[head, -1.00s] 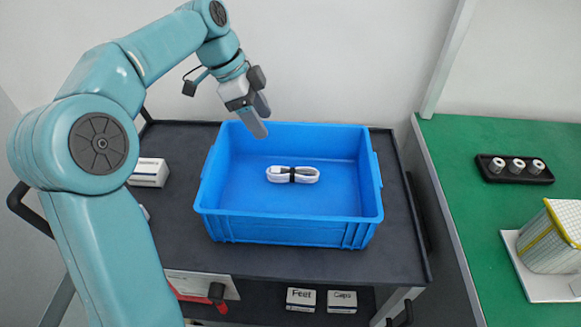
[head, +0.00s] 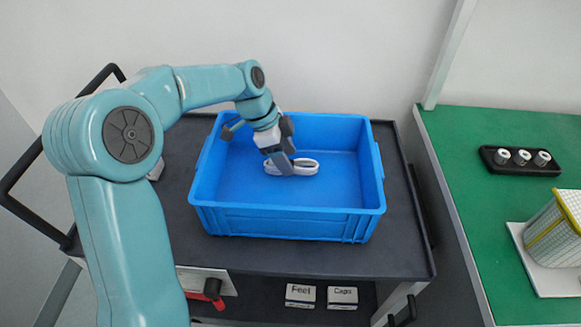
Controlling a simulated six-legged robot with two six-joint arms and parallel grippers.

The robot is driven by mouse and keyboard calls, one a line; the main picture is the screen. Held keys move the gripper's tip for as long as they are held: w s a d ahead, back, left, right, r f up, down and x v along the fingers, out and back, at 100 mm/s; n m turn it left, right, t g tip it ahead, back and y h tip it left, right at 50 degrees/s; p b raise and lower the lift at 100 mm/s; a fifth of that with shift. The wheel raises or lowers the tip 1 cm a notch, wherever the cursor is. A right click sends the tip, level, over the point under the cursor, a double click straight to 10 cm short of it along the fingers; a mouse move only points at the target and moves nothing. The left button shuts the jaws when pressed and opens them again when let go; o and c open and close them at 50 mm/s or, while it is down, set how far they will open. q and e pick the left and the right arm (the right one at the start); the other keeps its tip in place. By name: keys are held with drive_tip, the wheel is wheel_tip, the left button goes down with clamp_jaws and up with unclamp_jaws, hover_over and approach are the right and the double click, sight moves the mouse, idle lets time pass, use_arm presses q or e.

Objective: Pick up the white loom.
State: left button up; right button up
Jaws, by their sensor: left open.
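The white loom (head: 306,167) is a small bundled white cable loop lying on the floor of the blue crate (head: 230,185), near its middle. My left gripper (head: 286,168) reaches down into the crate from the upper left. Its fingers are open and stand right at the loom, overlapping its left and middle part in the head view. They hide the dark band around the loom's middle. I cannot tell whether the fingers touch the loom or stand just above it. My right gripper is out of view.
The crate's walls surround the loom. The crate stands on a dark cart top (head: 400,245). Small labelled boxes (head: 300,294) sit on the lower shelf.

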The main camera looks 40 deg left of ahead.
use_arm(q)
drive_tip(key=shift+w+d+f, duration=0.1)
drive_tip(key=shift+d+f, duration=0.1)
drive_tip(key=shift+f, duration=0.35)
clamp_jaws()
drive_tip(key=shift+r, duration=0.1)
